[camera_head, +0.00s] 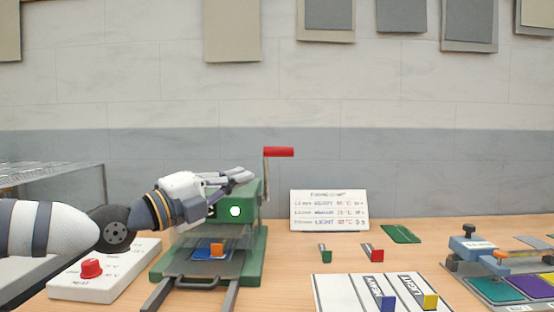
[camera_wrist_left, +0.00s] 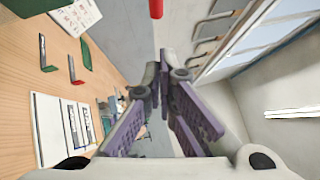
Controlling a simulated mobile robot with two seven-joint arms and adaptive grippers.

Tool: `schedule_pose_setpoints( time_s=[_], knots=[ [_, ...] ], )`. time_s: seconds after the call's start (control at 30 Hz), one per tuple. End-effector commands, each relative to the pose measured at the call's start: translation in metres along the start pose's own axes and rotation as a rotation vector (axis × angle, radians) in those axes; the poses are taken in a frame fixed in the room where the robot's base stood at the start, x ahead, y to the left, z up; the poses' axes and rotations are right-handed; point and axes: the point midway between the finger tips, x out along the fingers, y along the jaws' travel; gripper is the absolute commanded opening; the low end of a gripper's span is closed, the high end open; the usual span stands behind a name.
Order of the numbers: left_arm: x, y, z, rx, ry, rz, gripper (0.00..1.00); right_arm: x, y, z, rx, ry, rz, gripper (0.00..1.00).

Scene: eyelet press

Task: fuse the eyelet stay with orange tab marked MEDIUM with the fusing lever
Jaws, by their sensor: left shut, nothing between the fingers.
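The eyelet stay with the orange tab (camera_head: 216,250) lies on a blue piece on the bed of the green press (camera_head: 256,249); any marking on it is too small to read. The fusing lever (camera_head: 278,152) has a red handle and stands up at the press's right side. Its red end shows at the top of the left wrist view (camera_wrist_left: 156,9). My left gripper (camera_head: 243,175) is shut and empty, over the press top, left of and below the red handle. Its purple-padded fingers (camera_wrist_left: 165,75) fill the middle of the wrist view. My right gripper is not in view.
A white control box with a red knob (camera_head: 91,268) stands left of the press. A round light (camera_head: 235,211) glows on the press. A chart card (camera_head: 329,210), small green (camera_head: 325,253) and red (camera_head: 373,253) tabbed pieces, and a white sheet (camera_head: 337,290) lie to the right.

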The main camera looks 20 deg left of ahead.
Motion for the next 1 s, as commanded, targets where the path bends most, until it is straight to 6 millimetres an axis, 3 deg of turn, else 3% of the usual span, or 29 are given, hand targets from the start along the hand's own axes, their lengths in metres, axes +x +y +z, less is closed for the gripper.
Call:
schedule_pose_setpoints(
  time_s=[0.17,0.53,0.6,0.8,1.0],
  knots=[
    [0.018,0.011,-0.007,-0.017,0.013,0.024,0.00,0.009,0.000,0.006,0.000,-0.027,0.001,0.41],
    [0.100,0.013,-0.007,-0.017,0.011,0.021,0.00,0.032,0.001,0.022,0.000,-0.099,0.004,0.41],
    [0.109,0.015,0.002,-0.017,0.009,0.020,0.00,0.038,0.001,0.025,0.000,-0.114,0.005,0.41],
    [0.125,0.008,0.019,-0.015,0.008,0.014,0.00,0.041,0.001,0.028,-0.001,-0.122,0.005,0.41],
    [0.128,0.007,0.022,-0.016,0.010,0.014,0.00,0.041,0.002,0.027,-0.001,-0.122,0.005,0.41]
  ],
)
